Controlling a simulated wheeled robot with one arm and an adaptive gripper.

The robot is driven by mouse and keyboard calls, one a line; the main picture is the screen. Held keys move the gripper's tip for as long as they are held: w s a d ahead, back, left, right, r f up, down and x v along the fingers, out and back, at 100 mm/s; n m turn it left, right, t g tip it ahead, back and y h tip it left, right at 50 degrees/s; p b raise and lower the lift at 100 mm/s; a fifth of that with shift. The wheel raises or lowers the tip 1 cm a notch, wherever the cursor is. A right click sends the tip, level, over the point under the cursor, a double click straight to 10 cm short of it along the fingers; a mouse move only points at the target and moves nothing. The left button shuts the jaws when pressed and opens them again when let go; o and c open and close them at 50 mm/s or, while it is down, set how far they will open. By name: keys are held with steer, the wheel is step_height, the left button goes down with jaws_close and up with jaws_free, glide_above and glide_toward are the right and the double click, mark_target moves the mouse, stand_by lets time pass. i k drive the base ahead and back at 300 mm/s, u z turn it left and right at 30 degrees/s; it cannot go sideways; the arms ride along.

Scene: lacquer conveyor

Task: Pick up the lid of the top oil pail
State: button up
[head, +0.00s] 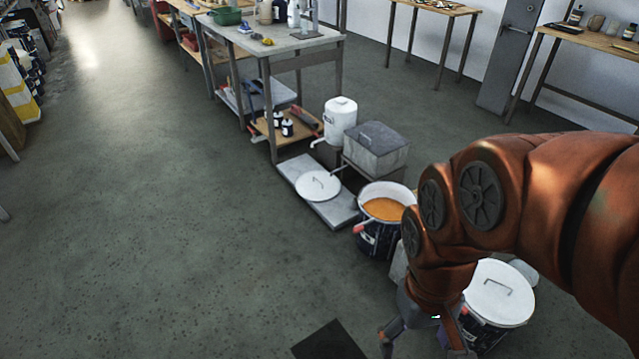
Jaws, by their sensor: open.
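A dark pail (490,337) stands on the floor at the lower right, partly hidden behind my arm. A round white lid (493,309) with a thin raised handle covers it. Farther back, a second dark pail (373,241) is uncovered and shows orange-brown contents. Another round white lid (316,189) with a small handle lies flat on a low grey platform. I cannot tell which pail is the top one. My gripper (424,345) points down at the bottom edge, left of the lidded pail. Its fingers are spread and no object shows between them; the fingertips are partly cut off.
A grey lidded bin (375,151) and a white canister (341,121) stand behind the open pail. A cluttered workbench (270,41) is beyond. A dark flat square (329,341) lies on the floor left of my gripper. The floor to the left is clear.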

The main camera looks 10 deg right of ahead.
mark_target(313, 186)
steer(key=u, duration=0.45)
steer(key=i, duration=1)
steer(key=u, duration=0.6)
steer(key=i, duration=1.8)
steer(key=z, duration=0.95)
steer(key=i, duration=1.4)
steer(key=z, duration=0.9)
